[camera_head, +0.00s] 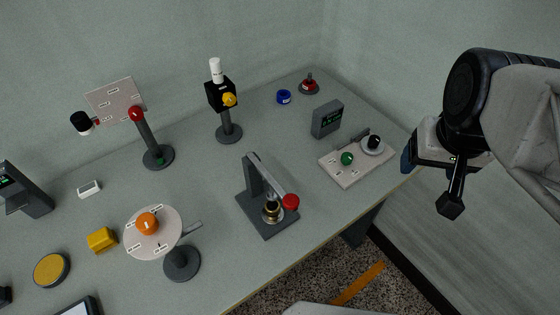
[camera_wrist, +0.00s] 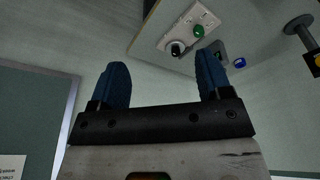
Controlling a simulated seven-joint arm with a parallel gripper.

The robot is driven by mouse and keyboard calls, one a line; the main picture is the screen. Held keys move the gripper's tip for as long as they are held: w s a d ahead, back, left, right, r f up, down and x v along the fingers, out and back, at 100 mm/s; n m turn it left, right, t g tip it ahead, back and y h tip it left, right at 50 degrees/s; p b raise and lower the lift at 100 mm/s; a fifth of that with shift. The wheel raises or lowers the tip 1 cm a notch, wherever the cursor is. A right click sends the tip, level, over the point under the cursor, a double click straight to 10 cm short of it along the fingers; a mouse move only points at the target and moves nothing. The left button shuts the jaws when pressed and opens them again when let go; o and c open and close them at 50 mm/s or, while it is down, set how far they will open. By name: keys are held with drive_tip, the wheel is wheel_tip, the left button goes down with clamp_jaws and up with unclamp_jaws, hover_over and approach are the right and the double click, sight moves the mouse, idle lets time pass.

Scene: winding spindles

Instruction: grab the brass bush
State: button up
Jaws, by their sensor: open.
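The brass bush (camera_head: 272,213) shows in the head view as a small brass-coloured piece on the dark grey base of a lever press (camera_head: 252,183). The press arm with its red knob (camera_head: 291,201) passes just above it, and a dark part sits at its top. Whether the bush is loose or fitted there I cannot tell. My gripper (camera_head: 407,160) is off the table's right edge, well to the right of the bush. In the wrist view my gripper (camera_wrist: 163,82) shows two blue fingers spread apart with nothing between them. The bush does not show in the wrist view.
A pale panel (camera_head: 350,176) with a green knob and a dial lies between my gripper and the press. A grey display box (camera_head: 327,119) stands behind it. A disc stand with an orange ball (camera_head: 147,223) is left of the press. The table's front edge is close below the press.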

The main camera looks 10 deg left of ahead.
drive_tip(key=m+g+y, duration=0.1)
drive_tip(key=m+y, duration=1.1)
drive_tip(key=m, duration=0.2)
approach(277, 206)
wheel_tip(277, 206, up, 3)
drive_tip(key=s+a, duration=0.1)
drive_tip(key=a, duration=0.2)
drive_tip(key=f+m, duration=0.1)
drive_tip(key=m, duration=0.1)
drive_tip(key=a+f+m+t, duration=0.1)
drive_tip(key=f+m, duration=0.1)
drive_tip(key=f+m+y, duration=0.1)
drive_tip(key=m, duration=0.1)
drive_tip(key=shift+w+a+f+t, duration=0.25)
drive_tip(key=shift+w+f+t, duration=0.05)
drive_tip(key=shift+f+t, duration=0.1)
drive_tip(key=shift+w+f+m+t, duration=0.1)
drive_tip(key=shift+f+m+t, duration=0.3)
drive_tip(key=shift+f+m, duration=0.25)
drive_tip(key=shift+a, duration=0.15)
drive_tip(key=shift+x, duration=1.15)
drive_tip(key=shift+a, duration=0.15)
drive_tip(key=shift+x, duration=2.5)
